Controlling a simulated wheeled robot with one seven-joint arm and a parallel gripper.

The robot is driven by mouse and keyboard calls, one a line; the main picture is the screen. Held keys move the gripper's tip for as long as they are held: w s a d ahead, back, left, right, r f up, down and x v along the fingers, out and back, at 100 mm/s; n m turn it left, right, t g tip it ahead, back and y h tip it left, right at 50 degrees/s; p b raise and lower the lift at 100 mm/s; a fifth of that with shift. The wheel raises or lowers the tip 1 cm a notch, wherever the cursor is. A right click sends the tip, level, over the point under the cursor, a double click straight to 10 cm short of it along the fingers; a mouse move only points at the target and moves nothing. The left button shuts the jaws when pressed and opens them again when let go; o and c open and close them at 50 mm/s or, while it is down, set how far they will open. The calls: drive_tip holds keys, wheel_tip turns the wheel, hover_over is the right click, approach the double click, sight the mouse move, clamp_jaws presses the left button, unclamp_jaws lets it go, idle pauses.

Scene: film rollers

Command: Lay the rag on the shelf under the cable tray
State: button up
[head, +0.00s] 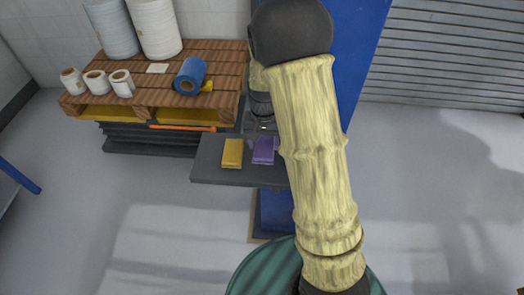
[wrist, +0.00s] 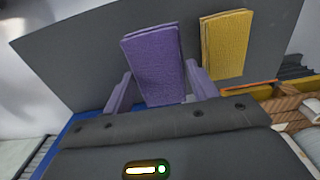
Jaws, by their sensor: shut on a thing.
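A folded purple rag (wrist: 155,65) is between the two purple fingers of my gripper (wrist: 160,88) in the wrist view. My gripper is shut on it. In the head view the purple rag (head: 263,153) and my gripper (head: 262,141) are over a dark grey shelf (head: 212,172), partly behind my arm. The shelf (wrist: 100,65) also fills much of the wrist view. Whether the purple rag touches it is not clear. A folded yellow rag (head: 232,153) lies on the shelf just left of the purple one; it also shows in the wrist view (wrist: 226,44). I cannot make out a cable tray.
A wooden pallet (head: 222,62) on a dark stack stands left, with white rolls (head: 155,26), a blue roll (head: 190,76) and small spools (head: 96,82). An orange bar (head: 183,128) lies along its front. A blue panel (head: 358,50) stands behind my arm. The floor right is clear.

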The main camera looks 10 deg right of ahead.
sight(264, 151)
drive_tip(key=shift+w+f, duration=0.1)
drive_tip(key=shift+f, duration=0.4)
drive_tip(key=shift+f+p, duration=0.35)
drive_tip(key=shift+f, duration=1.5)
drive_tip(key=o, duration=1)
drive_tip(key=shift+o, duration=0.2)
wheel_tip(264, 151, up, 12)
drive_tip(key=shift+b, duration=0.65)
